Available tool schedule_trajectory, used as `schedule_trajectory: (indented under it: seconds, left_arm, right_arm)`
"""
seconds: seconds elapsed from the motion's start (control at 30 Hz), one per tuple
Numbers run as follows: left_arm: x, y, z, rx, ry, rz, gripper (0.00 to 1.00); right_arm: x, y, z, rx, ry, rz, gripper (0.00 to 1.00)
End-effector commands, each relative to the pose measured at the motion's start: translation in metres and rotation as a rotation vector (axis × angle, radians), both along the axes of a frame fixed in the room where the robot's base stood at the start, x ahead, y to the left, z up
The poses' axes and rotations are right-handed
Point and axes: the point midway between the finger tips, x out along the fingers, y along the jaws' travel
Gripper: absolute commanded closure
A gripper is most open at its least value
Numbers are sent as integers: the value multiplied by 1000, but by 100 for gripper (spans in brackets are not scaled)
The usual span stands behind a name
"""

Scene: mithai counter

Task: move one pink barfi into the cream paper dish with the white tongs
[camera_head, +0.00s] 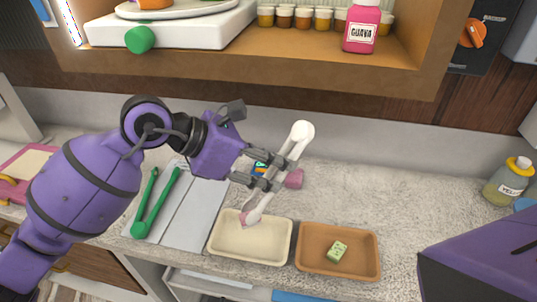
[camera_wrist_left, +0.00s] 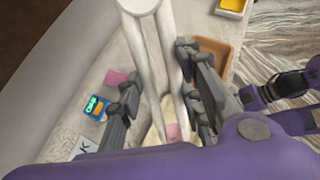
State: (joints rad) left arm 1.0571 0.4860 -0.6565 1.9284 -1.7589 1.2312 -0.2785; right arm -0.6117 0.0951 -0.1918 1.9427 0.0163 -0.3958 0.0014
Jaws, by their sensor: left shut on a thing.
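My left gripper (camera_head: 262,170) is shut on the white tongs (camera_head: 281,172), which slant down with their tips over the cream paper dish (camera_head: 226,257). A pink barfi (camera_head: 243,219) shows at the tong tips, inside the outline of the dish; it also shows in the left wrist view (camera_wrist_left: 172,132). I cannot tell whether it touches the dish floor or is still pinched. Another pink barfi (camera_head: 294,179) lies on the counter behind the tongs, and it shows in the left wrist view (camera_wrist_left: 118,77). My right gripper is not clearly in view.
A brown tray (camera_head: 309,267) with a green sweet (camera_head: 337,250) stands right of the dish. Green tongs (camera_head: 152,207) lie on a grey board at left. A small blue device (camera_wrist_left: 95,106) is on the counter. A shelf with a guava bottle (camera_head: 361,28) overhangs the back.

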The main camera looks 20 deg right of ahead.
Motion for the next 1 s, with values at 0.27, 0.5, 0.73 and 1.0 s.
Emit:
schedule_trajectory:
  seconds: [0.27,0.5,0.73,1.0]
  left_arm:
    - [-1,0,-38,-2,8,-2,100]
    - [-1,0,-57,-2,4,-2,100]
    - [0,0,-61,-2,0,-1,100]
    - [0,0,-61,-2,-1,0,64]
  right_arm:
    - [-11,-4,-20,-8,29,-5,60]
    - [-4,-4,-22,-8,14,-12,60]
    - [-3,-7,-22,-12,8,-19,60]
    - [-5,-9,-23,-16,12,-16,60]
